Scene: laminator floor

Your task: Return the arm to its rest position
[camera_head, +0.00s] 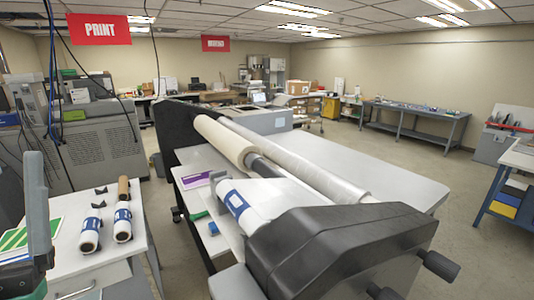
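Part of my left arm's gripper (37,215) shows at the left edge. An upright grey finger rises in front of the small white table (105,268). Teal and dark parts show low at its base. Only this one finger is clear, so I cannot tell whether the gripper is open or shut. I see nothing held against the finger. My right gripper is not in view.
The large laminator (330,250) with long rolls (225,143) fills the middle and right foreground. Two white rolls (91,232) (123,222) and a brown roll (124,188) are on the small table. A grey bench (415,115) stands at the back right.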

